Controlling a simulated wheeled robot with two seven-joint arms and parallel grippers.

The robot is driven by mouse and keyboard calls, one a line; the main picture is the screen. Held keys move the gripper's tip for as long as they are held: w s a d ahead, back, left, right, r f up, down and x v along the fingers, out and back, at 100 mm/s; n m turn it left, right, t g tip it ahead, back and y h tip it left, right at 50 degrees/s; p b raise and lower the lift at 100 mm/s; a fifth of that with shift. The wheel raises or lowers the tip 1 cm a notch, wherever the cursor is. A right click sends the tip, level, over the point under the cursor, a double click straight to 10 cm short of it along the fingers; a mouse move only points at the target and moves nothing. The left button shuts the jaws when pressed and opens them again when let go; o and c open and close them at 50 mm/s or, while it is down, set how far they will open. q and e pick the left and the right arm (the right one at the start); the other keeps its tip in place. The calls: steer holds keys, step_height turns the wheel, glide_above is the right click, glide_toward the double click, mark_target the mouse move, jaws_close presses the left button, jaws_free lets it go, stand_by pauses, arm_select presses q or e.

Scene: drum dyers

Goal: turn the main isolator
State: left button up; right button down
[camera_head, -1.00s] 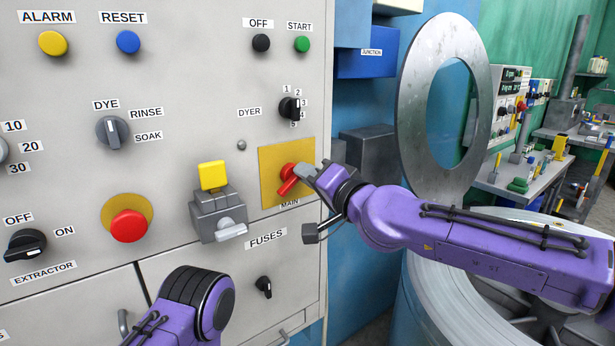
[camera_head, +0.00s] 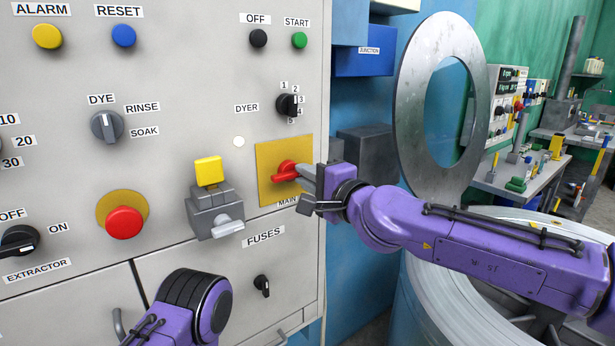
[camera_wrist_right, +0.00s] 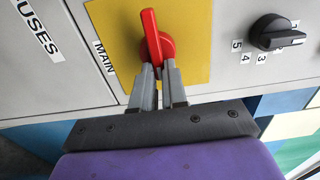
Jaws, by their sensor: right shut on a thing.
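The main isolator is a red rotary handle (camera_head: 285,171) on a yellow plate (camera_head: 268,196) labelled MAIN, on the grey panel. In the head view its handle lies close to level. It also shows in the right wrist view as a red handle (camera_wrist_right: 150,32) on the yellow plate (camera_wrist_right: 198,62). My right gripper (camera_head: 300,174) reaches it from the right; in the wrist view the grey fingertips (camera_wrist_right: 158,75) are closed about the near end of the handle.
Left of the isolator a grey block with a yellow top (camera_head: 208,170) and a light lever (camera_head: 228,226) sticks out. A red mushroom button (camera_head: 124,222) and DYER selector (camera_head: 288,105) are nearby. A large metal ring (camera_head: 405,110) stands behind my right arm.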

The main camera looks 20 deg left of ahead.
stand_by(0.4)
steer(key=c, duration=1.2)
jaws_free()
steer(key=shift+o, duration=0.2)
steer(key=b+v, duration=0.3)
steer(key=v, duration=0.7)
steer(key=shift+d, duration=0.2)
steer(key=shift+s, duration=0.15)
